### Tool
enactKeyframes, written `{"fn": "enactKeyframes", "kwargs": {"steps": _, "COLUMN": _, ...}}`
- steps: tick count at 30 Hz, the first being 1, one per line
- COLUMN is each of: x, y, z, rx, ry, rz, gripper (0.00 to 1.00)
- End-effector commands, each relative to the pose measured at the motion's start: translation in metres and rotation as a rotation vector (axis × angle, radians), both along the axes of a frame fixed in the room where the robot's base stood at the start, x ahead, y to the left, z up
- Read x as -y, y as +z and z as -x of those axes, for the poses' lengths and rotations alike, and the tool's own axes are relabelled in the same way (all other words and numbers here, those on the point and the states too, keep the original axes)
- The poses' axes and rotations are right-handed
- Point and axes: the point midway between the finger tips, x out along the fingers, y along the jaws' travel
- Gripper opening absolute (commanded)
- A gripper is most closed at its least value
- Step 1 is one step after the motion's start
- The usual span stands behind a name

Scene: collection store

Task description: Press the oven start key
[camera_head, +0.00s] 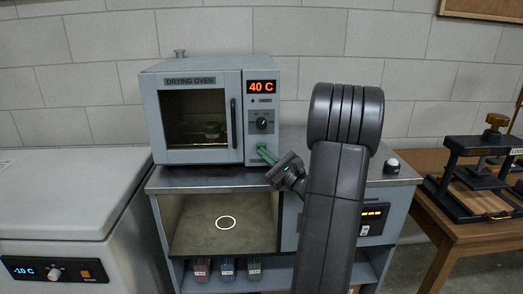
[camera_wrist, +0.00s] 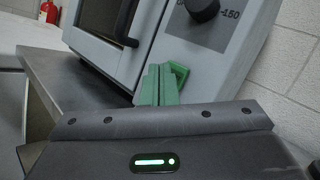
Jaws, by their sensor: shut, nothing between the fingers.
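The drying oven (camera_head: 200,77) stands on a metal-topped bench, door shut, its display (camera_head: 262,87) reading 40 C. A dark knob (camera_head: 262,124) is on its right-hand control panel; the knob also shows in the wrist view (camera_wrist: 203,9). Below the knob, a green piece that looks like the start key (camera_wrist: 181,72) shows beside my fingertips. My gripper (camera_head: 264,150) has green fingers, shut and empty, pointing at the lower panel. The fingers also show in the wrist view (camera_wrist: 157,82). I cannot tell whether they touch the key, as they partly cover it.
A white chest unit (camera_head: 60,195) stands at the left. An open bay with a pale ring mark (camera_head: 226,223) is under the oven. A dark press (camera_head: 475,165) sits on a wooden table at the right. A small domed button (camera_head: 391,166) is on the bench's right end.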

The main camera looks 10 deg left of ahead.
Motion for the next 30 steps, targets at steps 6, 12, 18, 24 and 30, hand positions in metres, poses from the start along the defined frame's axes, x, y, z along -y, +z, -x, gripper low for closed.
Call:
{"fn": "enactKeyframes", "kwargs": {"steps": 6, "x": 0.001, "y": 0.000, "z": 0.005, "rx": 0.001, "ry": 0.000, "rz": 0.000, "gripper": 0.00}}
{"fn": "enactKeyframes", "kwargs": {"steps": 12, "x": 0.002, "y": 0.000, "z": 0.005, "rx": 0.001, "ry": 0.000, "rz": 0.000, "gripper": 0.00}}
{"fn": "enactKeyframes", "kwargs": {"steps": 18, "x": 0.007, "y": -0.001, "z": 0.021, "rx": 0.000, "ry": -0.002, "rz": 0.001, "gripper": 0.00}}
{"fn": "enactKeyframes", "kwargs": {"steps": 24, "x": 0.012, "y": -0.001, "z": 0.040, "rx": 0.001, "ry": 0.000, "rz": 0.000, "gripper": 0.00}}
{"fn": "enactKeyframes", "kwargs": {"steps": 30, "x": 0.015, "y": 0.000, "z": 0.052, "rx": 0.001, "ry": -0.001, "rz": 0.000, "gripper": 0.00}}
